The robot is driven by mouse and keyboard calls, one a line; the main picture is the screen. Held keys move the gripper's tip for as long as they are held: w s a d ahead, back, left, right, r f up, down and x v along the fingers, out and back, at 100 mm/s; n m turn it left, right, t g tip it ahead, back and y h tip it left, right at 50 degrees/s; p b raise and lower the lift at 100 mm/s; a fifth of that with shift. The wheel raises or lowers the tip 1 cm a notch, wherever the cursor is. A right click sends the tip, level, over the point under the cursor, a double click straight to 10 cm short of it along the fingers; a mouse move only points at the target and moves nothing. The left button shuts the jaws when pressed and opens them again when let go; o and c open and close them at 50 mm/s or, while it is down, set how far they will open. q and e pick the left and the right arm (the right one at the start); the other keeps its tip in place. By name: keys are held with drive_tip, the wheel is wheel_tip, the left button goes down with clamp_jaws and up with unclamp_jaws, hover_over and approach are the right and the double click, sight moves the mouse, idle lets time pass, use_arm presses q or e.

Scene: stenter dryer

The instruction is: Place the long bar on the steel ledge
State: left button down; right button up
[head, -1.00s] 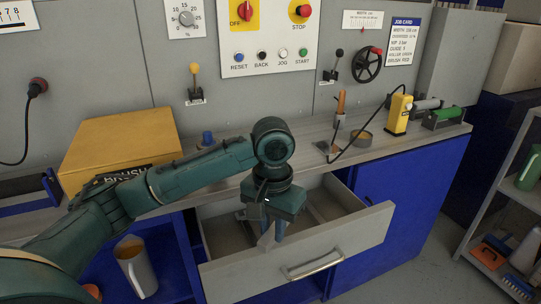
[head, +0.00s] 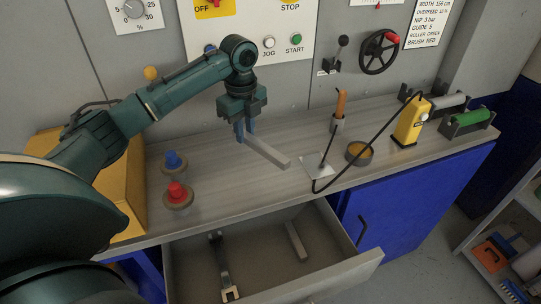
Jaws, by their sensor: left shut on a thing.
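The long bar (head: 268,152) is pale grey with square edges. My left gripper (head: 245,134) is shut on one end of it, and the other end points to the lower right. The bar is over the steel ledge (head: 240,192), the long grey worktop under the control panel. I cannot tell for sure whether its free end touches the ledge. My right gripper is not in view.
An open drawer (head: 270,270) below the ledge holds a shorter grey bar (head: 296,241) and a dark tool (head: 222,262). The ledge's middle front is clear.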

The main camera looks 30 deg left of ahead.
use_arm(q)
drive_tip(key=shift+w+a, duration=0.2)
drive_tip(key=shift+w, duration=0.05)
hover_over(247, 167)
drive_tip(key=shift+m, duration=0.3)
wheel_tip(247, 167, down, 5)
drive_tip(key=shift+r, duration=0.2)
drive_tip(key=shift+f, duration=2.55)
drive_tip(key=shift+f, duration=0.1)
drive_tip(key=c, duration=1.3)
unclamp_jaws()
wheel_tip(247, 167, up, 12)
drive_tip(key=shift+r, duration=0.15)
